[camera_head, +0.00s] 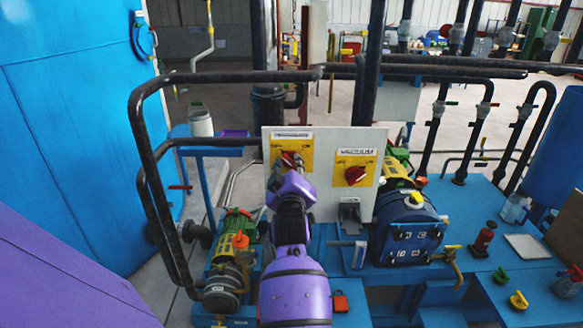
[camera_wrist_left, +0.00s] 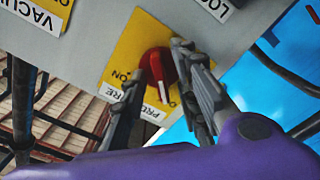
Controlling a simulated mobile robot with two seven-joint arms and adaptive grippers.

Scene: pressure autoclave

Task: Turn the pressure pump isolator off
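A light grey panel (camera_head: 330,195) carries two yellow isolator plates with red knobs. The left one is the pressure isolator (camera_head: 279,150); my left gripper (camera_head: 290,168) is in front of it and hides part of its knob. The right one is the vacuum isolator (camera_head: 355,174), clear of the gripper. In the left wrist view the panel looks upside down. The pressure isolator's red knob (camera_wrist_left: 155,66) is between the spread fingers of my left gripper (camera_wrist_left: 160,62). I cannot tell whether the fingers touch it. My right gripper does not show.
Black pipes (camera_head: 240,77) run behind and left of the panel. A blue autoclave wall (camera_head: 75,110) stands at the left.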

